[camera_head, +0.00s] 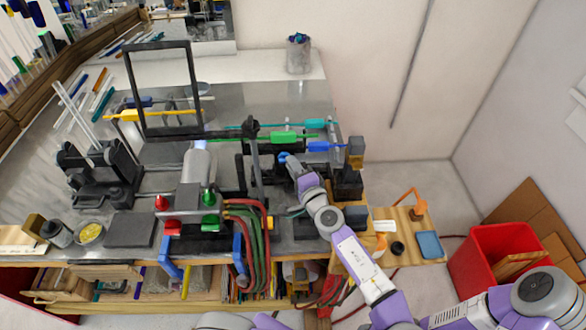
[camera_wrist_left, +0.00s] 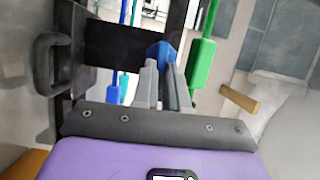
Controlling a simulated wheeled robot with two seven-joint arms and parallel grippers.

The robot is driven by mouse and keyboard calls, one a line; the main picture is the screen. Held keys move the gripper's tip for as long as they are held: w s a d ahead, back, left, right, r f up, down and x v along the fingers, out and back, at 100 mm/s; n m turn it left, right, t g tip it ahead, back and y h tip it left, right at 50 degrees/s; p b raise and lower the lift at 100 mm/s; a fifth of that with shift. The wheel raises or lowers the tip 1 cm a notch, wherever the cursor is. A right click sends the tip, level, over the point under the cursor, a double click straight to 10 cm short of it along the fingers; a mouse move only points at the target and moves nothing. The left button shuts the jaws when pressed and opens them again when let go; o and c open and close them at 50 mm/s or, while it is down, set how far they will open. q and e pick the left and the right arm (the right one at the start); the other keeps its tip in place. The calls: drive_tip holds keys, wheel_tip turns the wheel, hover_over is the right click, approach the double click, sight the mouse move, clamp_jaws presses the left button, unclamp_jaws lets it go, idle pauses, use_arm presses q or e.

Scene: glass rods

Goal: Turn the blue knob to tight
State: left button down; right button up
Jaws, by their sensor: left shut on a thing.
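The blue knob (camera_head: 283,157) sits on the dark bench apparatus near the middle of the head view. In the left wrist view the blue knob (camera_wrist_left: 160,50) shows at the tips of the grey fingers. My left gripper (camera_head: 290,163) reaches it from the lower right, and its fingers (camera_wrist_left: 161,70) are closed on the knob. The fingers hide part of the knob, and no mark of its turn angle can be read. My right gripper does not show.
A green block (camera_head: 284,138) and a blue block (camera_head: 319,147) on rods lie close behind the gripper. A black frame (camera_head: 128,75) stands to the left. Red and green hoses (camera_head: 262,250) hang at the bench front. A red bin (camera_head: 484,262) stands at right.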

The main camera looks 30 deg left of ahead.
use_arm(q)
drive_tip(key=shift+m, duration=0.3)
drive_tip(key=c, duration=1.2)
unclamp_jaws()
drive_tip(key=shift+o, duration=0.2)
